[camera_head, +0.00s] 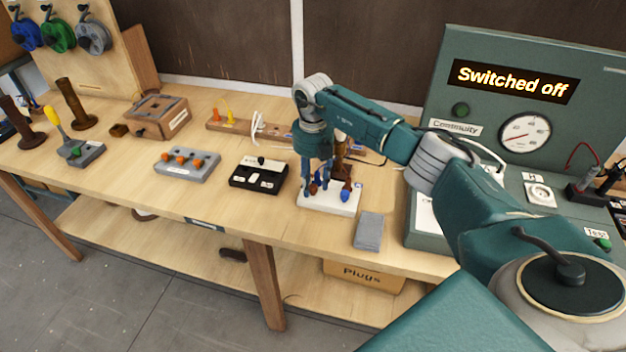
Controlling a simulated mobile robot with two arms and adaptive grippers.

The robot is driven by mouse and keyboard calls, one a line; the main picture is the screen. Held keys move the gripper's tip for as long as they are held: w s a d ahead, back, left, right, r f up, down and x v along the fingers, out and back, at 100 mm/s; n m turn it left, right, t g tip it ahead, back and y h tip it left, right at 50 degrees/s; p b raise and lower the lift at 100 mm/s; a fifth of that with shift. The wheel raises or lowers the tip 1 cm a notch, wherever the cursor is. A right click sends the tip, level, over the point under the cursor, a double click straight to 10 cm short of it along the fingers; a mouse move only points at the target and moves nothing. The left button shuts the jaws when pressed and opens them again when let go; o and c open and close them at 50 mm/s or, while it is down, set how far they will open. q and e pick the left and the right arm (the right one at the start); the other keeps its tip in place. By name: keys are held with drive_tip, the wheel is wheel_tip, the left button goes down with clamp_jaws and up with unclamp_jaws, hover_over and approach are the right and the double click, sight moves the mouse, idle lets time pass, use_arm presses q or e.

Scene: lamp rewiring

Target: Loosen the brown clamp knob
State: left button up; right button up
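A white terminal block (340,208) stands near the front edge of the workbench. It carries a small reddish-brown knob (313,188) on its left and a blue knob (345,196) on its right. My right gripper (316,184) points down over the block from above. Its two fingers are apart, one on each side of the reddish-brown knob as seen here. I cannot tell whether they touch it. A dark brown upright part (341,170) stands behind the block, partly hidden by the gripper. My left gripper is not in view.
A grey pad (368,231) lies just right of the block. A black switch box (258,175) and a grey box with orange knobs (187,163) stand to the left. A green test panel (450,60) reading "Switched off" stands at right, behind my arm.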

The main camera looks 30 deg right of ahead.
drive_tip(key=shift+f, duration=0.45)
clamp_jaws()
